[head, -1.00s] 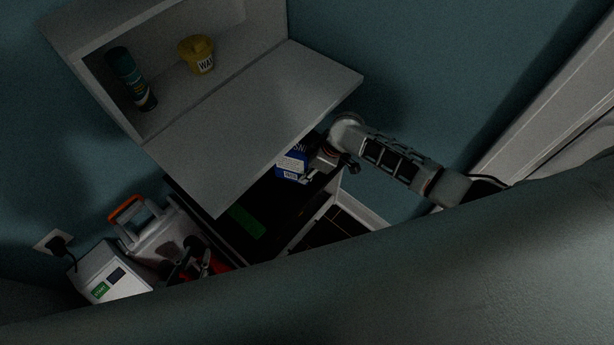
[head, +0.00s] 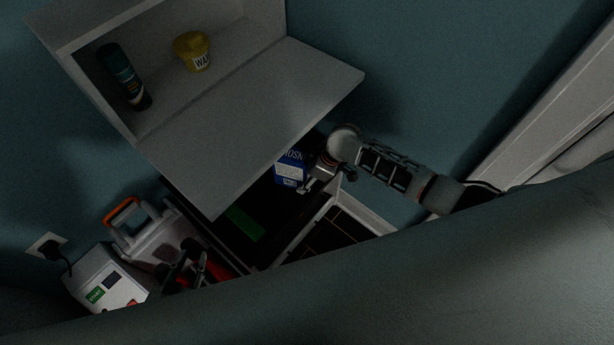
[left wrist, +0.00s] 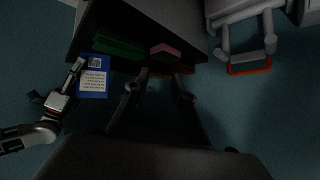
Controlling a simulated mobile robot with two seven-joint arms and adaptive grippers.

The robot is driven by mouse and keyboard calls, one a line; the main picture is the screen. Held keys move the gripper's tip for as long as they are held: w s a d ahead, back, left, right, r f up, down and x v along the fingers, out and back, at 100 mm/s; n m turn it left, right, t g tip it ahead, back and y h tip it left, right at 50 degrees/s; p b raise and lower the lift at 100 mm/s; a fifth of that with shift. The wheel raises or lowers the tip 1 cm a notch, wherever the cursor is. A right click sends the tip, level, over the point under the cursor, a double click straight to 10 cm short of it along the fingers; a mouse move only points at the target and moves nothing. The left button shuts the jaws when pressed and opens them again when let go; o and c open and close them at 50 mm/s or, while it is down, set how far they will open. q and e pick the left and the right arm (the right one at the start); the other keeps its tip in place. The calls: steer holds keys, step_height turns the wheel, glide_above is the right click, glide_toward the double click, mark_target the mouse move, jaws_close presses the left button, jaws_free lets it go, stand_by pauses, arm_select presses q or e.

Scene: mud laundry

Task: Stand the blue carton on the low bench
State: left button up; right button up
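The blue carton (head: 291,168) has white lettering and is partly hidden under the pale shelf's edge in the head view. It also shows in the left wrist view, with a white printed label (left wrist: 93,80). My right gripper (head: 308,184) is at the carton's side and appears shut on it, though its fingertips are small and dark. The carton is over a dark low surface (head: 270,205), which may be the low bench; I cannot tell whether they touch. My left gripper (head: 189,264) is apart from the carton; its fingers are spread and empty in the left wrist view (left wrist: 158,88).
A pale shelf (head: 250,115) overhangs the dark surface. A green block (head: 245,223) lies on that surface; a pink block (left wrist: 165,50) shows nearby. A white case with an orange handle (head: 125,215) and a white box (head: 110,280) stand at left, near a wall plug (head: 48,248).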

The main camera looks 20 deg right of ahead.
steer(key=shift+r, duration=0.15)
steer(key=p+v, duration=0.5)
steer(key=v, duration=0.7)
steer(key=s+a+f+m+t+y, duration=0.1)
steer(key=s+a+f+m+t, duration=0.3)
steer(key=s, duration=0.5)
arm_select(q)
steer(key=r, duration=0.3)
steer(key=shift+s+d+r, duration=0.2)
steer(key=shift+s+d, duration=0.05)
steer(key=shift+d, duration=0.15)
arm_select(e)
steer(key=s+d+r+m+t+h, duration=0.2)
steer(key=s+d+r+t, duration=0.2)
steer(key=s, duration=0.4)
steer(key=shift+s+d+r+m, duration=0.35)
steer(key=shift+d+r, duration=0.4)
steer(key=shift+d, duration=0.25)
